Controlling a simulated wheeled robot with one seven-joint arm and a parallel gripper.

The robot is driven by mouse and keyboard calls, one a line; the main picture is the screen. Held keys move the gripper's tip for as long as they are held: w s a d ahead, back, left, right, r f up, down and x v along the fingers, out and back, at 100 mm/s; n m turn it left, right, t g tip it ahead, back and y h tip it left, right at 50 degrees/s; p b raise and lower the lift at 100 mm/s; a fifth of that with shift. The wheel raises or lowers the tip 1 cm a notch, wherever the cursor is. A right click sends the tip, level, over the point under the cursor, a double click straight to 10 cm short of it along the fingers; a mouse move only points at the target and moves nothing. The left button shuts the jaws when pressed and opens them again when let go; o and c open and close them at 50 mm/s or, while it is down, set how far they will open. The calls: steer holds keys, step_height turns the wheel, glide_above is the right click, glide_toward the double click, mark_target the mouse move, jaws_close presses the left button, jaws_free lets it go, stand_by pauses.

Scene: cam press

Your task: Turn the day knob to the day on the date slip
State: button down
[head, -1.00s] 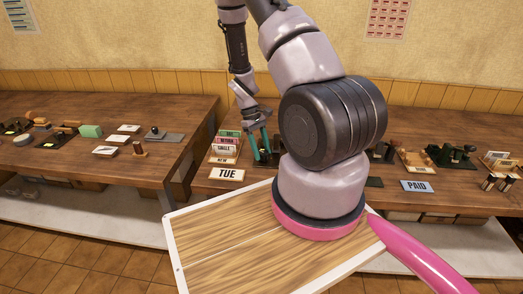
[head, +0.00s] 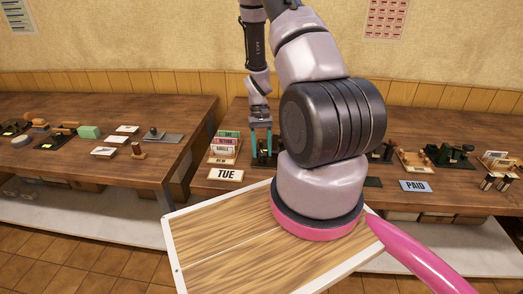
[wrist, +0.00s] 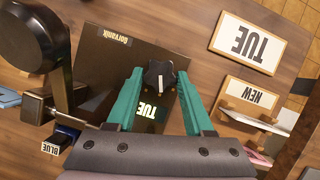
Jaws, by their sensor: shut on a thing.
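The date slip (wrist: 247,42) is a white card in a wooden frame reading TUE. It also shows in the head view (head: 226,175) at the front of the right table. The day knob (wrist: 160,75) is dark and faceted with a pale mark, on a dark press plate (wrist: 105,68) labelled Gorvanik. A small lit window (wrist: 151,113) beside the knob reads TUE. My gripper (wrist: 159,77) has its teal fingers on both sides of the knob and is shut on it. In the head view my gripper (head: 261,150) points down at the press, which my arm partly hides.
A wooden rack with a NEW card (wrist: 250,97) stands close to the press, beside the slip. A black lever arm (wrist: 35,35) rises on its other side, near a BLUE label (wrist: 50,149). A PAID card (head: 416,186) lies to the right.

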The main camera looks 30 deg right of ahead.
stand_by(0.3)
steer(key=shift+c, duration=1.4)
jaws_free()
steer(key=v, duration=1.1)
steer(key=shift+s, duration=0.15)
